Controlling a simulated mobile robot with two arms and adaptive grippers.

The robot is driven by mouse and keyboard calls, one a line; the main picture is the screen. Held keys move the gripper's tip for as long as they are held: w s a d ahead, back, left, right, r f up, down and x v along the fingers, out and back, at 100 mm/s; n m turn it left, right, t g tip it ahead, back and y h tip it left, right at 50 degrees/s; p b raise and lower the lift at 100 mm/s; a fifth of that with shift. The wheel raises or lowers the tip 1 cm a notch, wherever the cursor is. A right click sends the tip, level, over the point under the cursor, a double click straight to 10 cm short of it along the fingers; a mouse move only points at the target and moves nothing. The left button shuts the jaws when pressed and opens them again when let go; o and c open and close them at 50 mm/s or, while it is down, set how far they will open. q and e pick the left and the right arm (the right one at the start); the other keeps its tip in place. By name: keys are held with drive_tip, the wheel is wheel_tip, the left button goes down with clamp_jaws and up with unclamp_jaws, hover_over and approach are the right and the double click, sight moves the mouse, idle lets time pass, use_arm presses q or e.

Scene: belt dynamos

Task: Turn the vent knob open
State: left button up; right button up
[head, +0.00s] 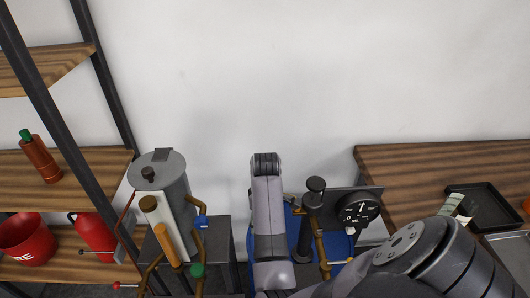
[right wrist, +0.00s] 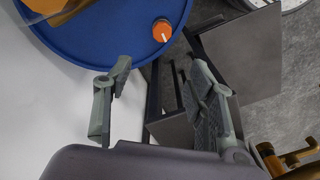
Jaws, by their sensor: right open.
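An orange knob (right wrist: 162,30) with a white mark sits on the top of a blue drum (right wrist: 115,30) in the right wrist view; it appears to be the vent knob. My right gripper (right wrist: 160,68) is open and empty. Its two fingertips are apart, below the knob in that view and not around it. In the head view the blue drum (head: 295,232) shows only in part behind my right arm, and the knob is hidden there. I cannot make out the right gripper's fingers in the head view. My left gripper is not in view.
A black dial panel (head: 358,208) and a brass pipe (head: 318,235) stand right of my arm. A grey cylinder tank (head: 172,185) with pipes stands left. Wooden shelves (head: 70,175) line the left; a wooden table (head: 430,160) with a black tray (head: 482,205) is at right.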

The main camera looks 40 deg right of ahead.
drive_tip(key=f, duration=1.4)
drive_tip(key=shift+s+a+f+b, duration=0.25)
drive_tip(key=shift+f+b, duration=0.1)
drive_tip(key=shift+f, duration=0.8)
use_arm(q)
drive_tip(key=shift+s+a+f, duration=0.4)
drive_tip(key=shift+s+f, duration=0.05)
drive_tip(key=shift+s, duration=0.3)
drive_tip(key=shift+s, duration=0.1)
use_arm(e)
drive_tip(key=shift+c, duration=0.7)
drive_tip(key=c, duration=1)
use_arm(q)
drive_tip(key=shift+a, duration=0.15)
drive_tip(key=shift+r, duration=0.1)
